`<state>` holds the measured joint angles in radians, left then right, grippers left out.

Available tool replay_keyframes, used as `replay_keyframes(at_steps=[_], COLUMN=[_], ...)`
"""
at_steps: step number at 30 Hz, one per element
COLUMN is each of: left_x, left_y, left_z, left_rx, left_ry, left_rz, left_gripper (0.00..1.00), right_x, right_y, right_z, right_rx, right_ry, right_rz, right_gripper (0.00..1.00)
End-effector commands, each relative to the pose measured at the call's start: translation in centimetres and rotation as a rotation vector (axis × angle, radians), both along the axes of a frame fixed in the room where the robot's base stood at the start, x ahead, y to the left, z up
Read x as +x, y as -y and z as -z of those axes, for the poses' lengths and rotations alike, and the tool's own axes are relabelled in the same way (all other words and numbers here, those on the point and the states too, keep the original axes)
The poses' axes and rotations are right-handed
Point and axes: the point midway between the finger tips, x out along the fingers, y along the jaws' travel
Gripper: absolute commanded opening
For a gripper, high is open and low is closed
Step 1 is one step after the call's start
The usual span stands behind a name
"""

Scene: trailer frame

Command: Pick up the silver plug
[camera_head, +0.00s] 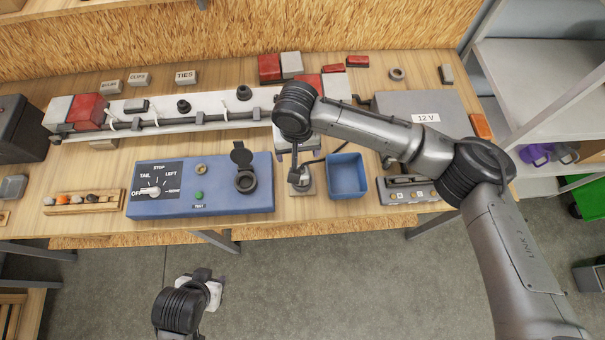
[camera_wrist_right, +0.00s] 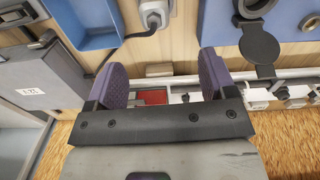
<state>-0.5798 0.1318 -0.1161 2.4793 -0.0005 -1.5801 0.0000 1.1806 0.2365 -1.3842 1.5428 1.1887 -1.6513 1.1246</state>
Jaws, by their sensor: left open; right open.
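The silver plug (camera_head: 300,180) stands on the table between the blue test panel and the blue bin, partly hidden under my right wrist. In the right wrist view the plug (camera_wrist_right: 154,13) is a grey body at the top edge with a dark cable running from it. My right gripper (camera_wrist_right: 163,78) has its two purple-padded fingers apart with nothing between them. The plug is beyond the fingertips, not touched. In the head view the right gripper (camera_head: 294,150) is mostly hidden by its wrist. My left gripper (camera_head: 214,285) is open and empty over the floor in front of the table.
The blue test panel (camera_head: 200,190) with a dial and a lidded round socket (camera_head: 245,180) is left of the plug. A blue bin (camera_head: 347,175) is right of it. A grey 12 V box (camera_head: 385,105) and a long light bar (camera_head: 215,103) lie behind.

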Motion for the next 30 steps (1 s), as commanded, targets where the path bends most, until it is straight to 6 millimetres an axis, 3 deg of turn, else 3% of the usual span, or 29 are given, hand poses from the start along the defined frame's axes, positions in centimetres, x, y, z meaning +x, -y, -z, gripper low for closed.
replay_keyframes(at_steps=[5,18,26,30], left_x=[0.0,0.0,0.0,0.0], left_y=[0.2,0.7,0.6,0.5], left_z=[0.0,0.1,0.0,-0.1], left_rx=[-0.004,-0.020,-0.019,-0.015], left_ry=[0.000,0.000,0.000,0.001], left_rz=[0.001,-0.008,-0.006,-0.004], left_gripper=[0.45,0.45,0.45,0.45], right_x=[0.0,0.1,0.1,0.3], right_y=[0.1,0.1,0.2,0.5], right_z=[1.0,7.7,8.9,10.5], right_rx=[-0.002,-0.001,-0.001,-0.003], right_ry=[0.000,0.001,0.002,0.002], right_rz=[0.063,0.065,0.064,0.065], right_gripper=[0.77,0.77,0.77,0.77])
